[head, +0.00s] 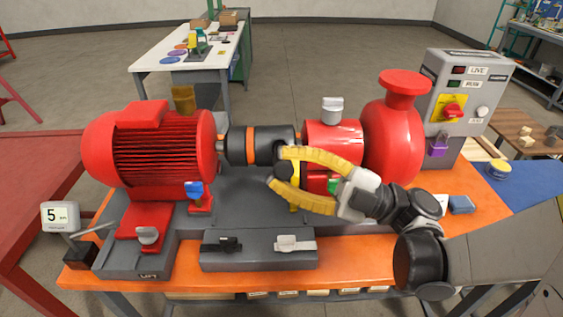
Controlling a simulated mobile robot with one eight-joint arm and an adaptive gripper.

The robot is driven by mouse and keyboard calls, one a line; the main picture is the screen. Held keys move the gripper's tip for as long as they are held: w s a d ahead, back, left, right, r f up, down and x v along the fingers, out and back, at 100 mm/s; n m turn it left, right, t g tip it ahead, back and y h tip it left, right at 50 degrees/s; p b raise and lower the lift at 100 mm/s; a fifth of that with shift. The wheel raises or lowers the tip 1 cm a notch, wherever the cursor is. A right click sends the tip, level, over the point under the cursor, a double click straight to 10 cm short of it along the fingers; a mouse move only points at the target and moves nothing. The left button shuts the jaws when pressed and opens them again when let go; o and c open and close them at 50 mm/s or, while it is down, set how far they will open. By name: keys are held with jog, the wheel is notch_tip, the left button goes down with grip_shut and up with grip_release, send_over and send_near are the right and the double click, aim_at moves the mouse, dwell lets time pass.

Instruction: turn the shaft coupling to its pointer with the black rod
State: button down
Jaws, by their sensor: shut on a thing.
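The shaft coupling (262,145) is a black cylinder with orange bands, between the red motor (160,150) and the red pump (392,130). My gripper (278,168) reaches in from the right, its two yellow fingers at the lower right of the coupling. It is shut on a small dark thing between the fingertips, most likely the black rod, of which little shows. I cannot tell whether it touches or sits in the coupling. The fingers hide part of the coupling's right end and the bearing housing. I cannot make out the pointer.
A grey block (258,262) with a black and a white handle stands in front on the orange bench (365,272). A blue-handled valve (195,192) is left of the gripper. A grey control box (465,95) stands at the right, a small display (60,215) at the left.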

jog(key=shift+s+a+r+p, duration=0.1)
jog(key=shift+s+r+p, duration=0.3)
jog(key=shift+s, duration=0.45)
jog(key=shift+s+d+r+p, duration=0.1)
jog(key=shift+s+r+p, duration=0.3)
jog(key=shift+s, duration=0.5)
jog(key=shift+s+a+r+p, duration=0.1)
jog(key=shift+s+r+p, duration=0.3)
jog(key=shift+s, duration=0.45)
